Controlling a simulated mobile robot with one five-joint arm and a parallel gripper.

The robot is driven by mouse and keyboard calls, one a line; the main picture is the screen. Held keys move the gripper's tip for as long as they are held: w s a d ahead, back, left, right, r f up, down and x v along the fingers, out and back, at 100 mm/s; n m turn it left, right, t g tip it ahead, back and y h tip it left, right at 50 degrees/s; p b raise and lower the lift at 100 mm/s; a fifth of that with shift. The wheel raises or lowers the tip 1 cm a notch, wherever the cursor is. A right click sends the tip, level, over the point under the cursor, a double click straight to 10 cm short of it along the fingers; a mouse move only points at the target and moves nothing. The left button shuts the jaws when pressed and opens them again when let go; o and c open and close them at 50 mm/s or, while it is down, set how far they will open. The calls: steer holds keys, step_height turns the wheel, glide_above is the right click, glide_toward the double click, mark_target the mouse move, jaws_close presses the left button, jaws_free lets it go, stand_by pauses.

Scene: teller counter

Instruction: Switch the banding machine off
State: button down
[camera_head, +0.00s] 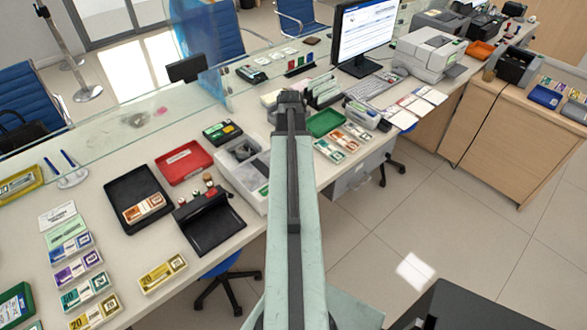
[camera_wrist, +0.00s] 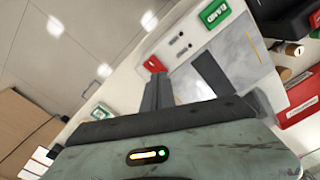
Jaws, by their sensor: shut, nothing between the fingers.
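The banding machine (camera_head: 232,172) is a white and grey box on the counter, partly hidden behind my arm in the head view. In the wrist view its pale panel (camera_wrist: 188,30) carries a green button marked BAND (camera_wrist: 214,12) and a red part (camera_wrist: 155,63) that looks like a switch. I cannot tell the switch's position. My gripper (camera_wrist: 158,80) is shut and empty, its fingertips close to the red part; I cannot tell whether they touch. In the head view my gripper (camera_head: 291,98) is at the far end of my arm, its fingers not clear.
A red tray (camera_head: 184,161), a black tray (camera_head: 125,190) and a dark device (camera_head: 210,225) stand left of the machine. A green tray (camera_head: 326,122) and banknote bundles (camera_head: 343,140) lie to the right. A glass screen runs behind. The floor at the right is open.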

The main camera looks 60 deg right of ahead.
step_height(320, 180, up, 5)
steer(key=p, duration=0.4)
steer(key=shift+f, duration=0.1)
